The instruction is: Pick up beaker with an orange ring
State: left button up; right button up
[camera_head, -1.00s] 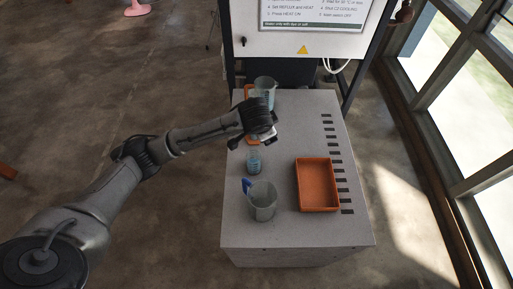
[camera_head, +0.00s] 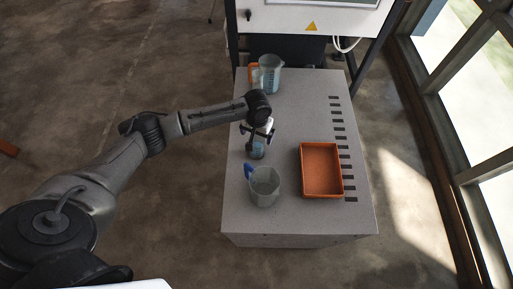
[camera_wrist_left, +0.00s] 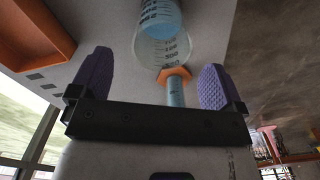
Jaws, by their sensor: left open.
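A clear beaker (camera_head: 271,76) with an orange ring-like handle (camera_head: 254,72) at its left stands upright at the far left of the grey table. My left gripper (camera_head: 259,133) is open and points down in front of it, clearly apart, above a small beaker (camera_head: 257,151). In the left wrist view, the open purple fingers (camera_wrist_left: 155,81) flank a thin blue cylinder (camera_wrist_left: 176,92) with an orange hexagonal piece (camera_wrist_left: 175,76). A graduated beaker (camera_wrist_left: 160,48) shows just beyond. No thing is held. In the head view my gripper hides the cylinder. My right gripper is out of view.
A larger beaker (camera_head: 265,189) with a blue handle stands at the front left of the grey table (camera_head: 290,222). An orange tray (camera_head: 343,188) lies to its right, beside a row of dark slots. A white cabinet (camera_head: 300,18) stands behind. The table's back right is clear.

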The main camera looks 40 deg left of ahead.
pick_arm(q)
jog(key=b, duration=0.2)
send_over(256, 144)
jog(key=s+d, duration=0.2)
jog(key=shift+f, duration=3.9)
jog(key=shift+p, duration=0.3)
jog(key=shift+c, duration=0.4)
jog(key=c, duration=0.9)
jog(key=shift+c, duration=0.4)
jog(key=shift+r, duration=0.15)
